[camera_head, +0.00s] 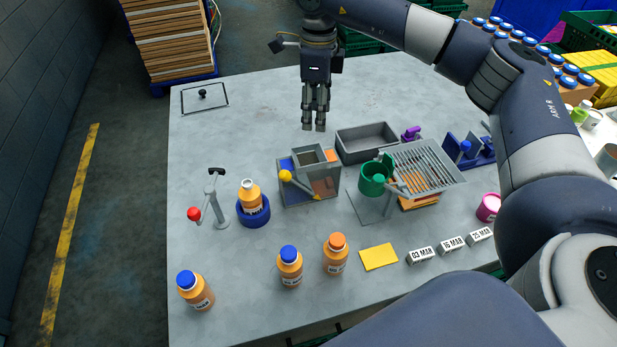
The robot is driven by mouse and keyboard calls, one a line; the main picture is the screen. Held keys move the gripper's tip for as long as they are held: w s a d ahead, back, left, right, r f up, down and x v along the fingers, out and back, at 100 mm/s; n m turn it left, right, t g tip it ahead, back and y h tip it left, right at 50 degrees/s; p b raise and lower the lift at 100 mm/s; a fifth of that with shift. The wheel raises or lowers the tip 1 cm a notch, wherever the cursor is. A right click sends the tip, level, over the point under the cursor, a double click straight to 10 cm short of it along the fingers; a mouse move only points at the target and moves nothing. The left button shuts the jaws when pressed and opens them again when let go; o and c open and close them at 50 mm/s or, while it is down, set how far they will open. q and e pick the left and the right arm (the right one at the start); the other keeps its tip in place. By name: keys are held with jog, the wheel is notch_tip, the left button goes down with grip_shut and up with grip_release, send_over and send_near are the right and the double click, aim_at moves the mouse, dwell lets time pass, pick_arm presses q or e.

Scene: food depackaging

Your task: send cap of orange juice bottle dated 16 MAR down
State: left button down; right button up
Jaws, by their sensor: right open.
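An orange juice bottle (250,198) stands upright in a round blue holder (254,217); its top looks pale, with no coloured cap visible. Two blue-capped bottles, one at front left (195,291) and one nearer the middle (290,267), and an orange-capped bottle (336,255) stand on the table. Their date labels are too small to read. A box with a square open top (310,160) and a yellow-knobbed lever (286,176) stands mid-table; I cannot tell whether a cap is inside. My right gripper (315,126) is open above the back of the table, holding nothing visible. My left gripper is out of view.
A red-knobbed lever stand (207,208) is left of the holder. A grey tray (367,143), a green cup (374,180) and a slatted rack (425,168) stand right. A yellow card (379,257) and date blocks (420,257) lie in front. The back left is mostly clear.

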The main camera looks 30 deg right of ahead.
notch_tip(320, 180, up, 8)
jog(key=shift+f, duration=0.1)
dwell(0.5)
